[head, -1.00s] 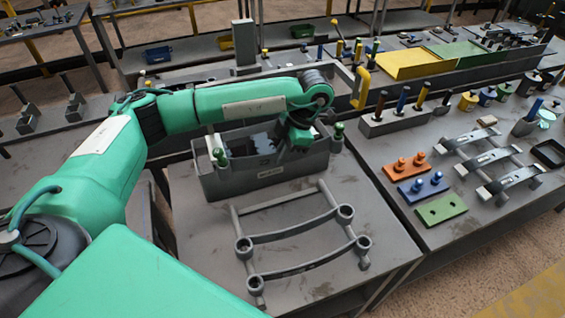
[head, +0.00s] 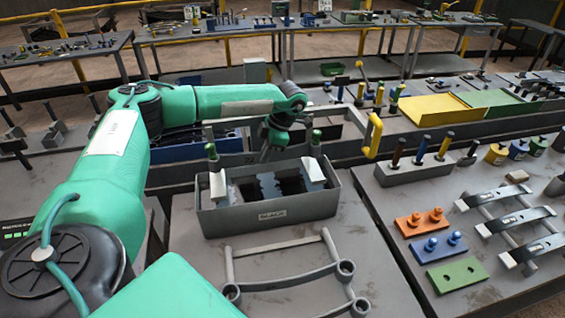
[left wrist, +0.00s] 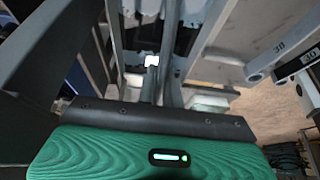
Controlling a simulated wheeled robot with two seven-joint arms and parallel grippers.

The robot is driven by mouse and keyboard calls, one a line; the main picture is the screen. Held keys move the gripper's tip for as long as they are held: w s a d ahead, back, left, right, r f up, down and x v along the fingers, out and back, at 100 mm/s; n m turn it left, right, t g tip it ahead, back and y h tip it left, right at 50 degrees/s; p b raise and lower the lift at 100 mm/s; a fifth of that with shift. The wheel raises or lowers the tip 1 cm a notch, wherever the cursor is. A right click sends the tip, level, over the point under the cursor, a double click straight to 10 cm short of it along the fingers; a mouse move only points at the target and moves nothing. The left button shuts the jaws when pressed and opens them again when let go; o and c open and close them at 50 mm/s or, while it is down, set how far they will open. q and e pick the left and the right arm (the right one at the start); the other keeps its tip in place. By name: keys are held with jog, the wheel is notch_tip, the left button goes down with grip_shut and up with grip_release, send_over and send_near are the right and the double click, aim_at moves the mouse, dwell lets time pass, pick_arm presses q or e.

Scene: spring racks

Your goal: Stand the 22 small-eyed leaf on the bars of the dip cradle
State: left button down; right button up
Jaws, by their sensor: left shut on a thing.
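My left gripper (head: 270,152) is over the back part of the grey tank, fingers pointing down. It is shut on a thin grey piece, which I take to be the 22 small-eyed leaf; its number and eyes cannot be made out. The dip cradle (head: 268,186) shows inside the tank as notched blue-grey bars, with pale end pieces and a green knob at each side. Notched grey edges also show past the fingers in the left wrist view. Whether the leaf touches the bars cannot be told. My right gripper is not in view.
The grey tank (head: 270,214) has a label on its front. On the right bench are orange, blue and green blocks (head: 457,275) and a peg block (head: 415,172).

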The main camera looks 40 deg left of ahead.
pick_arm(q)
jog(key=shift+a+r, duration=0.1)
jog(key=shift+r, duration=0.05)
jog(key=shift+f+b, duration=0.6)
jog(key=shift+f, duration=0.55)
jog(key=shift+f+b, duration=0.7)
jog(key=shift+f, duration=0.65)
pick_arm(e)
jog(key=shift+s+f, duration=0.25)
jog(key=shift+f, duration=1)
pick_arm(q)
jog(key=shift+f, duration=0.2)
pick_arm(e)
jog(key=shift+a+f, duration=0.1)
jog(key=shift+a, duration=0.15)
